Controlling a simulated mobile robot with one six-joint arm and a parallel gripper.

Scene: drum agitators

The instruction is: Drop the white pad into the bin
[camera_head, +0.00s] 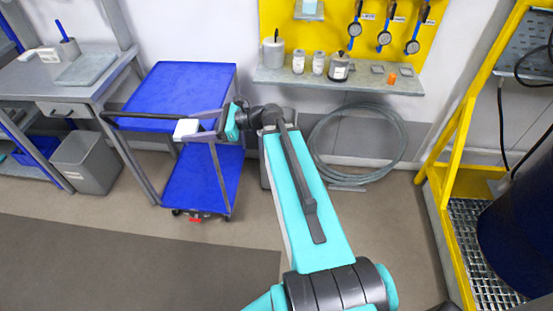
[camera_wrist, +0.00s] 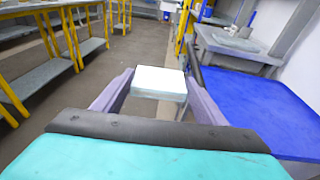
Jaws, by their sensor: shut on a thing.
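The white pad (camera_head: 186,128) is a small white block held at the end of my gripper (camera_head: 196,128), above the front-left part of the blue cart. In the wrist view the white pad (camera_wrist: 160,82) sits between the two purple-grey fingers of my gripper (camera_wrist: 158,88), which are shut on it. The bin (camera_head: 86,163) is a grey open-topped container on the floor at the left, beside the workbench. It stands lower than the pad and to its left. I cannot make out the bin in the wrist view.
The blue cart (camera_head: 194,90) with two shelves stands between my gripper and the wall. The grey workbench (camera_head: 43,88) is at the left. A yellow tool board (camera_head: 345,25) and shelf (camera_head: 340,80) are on the wall. A coiled hose (camera_head: 401,150) and yellow frame (camera_head: 459,130) are right.

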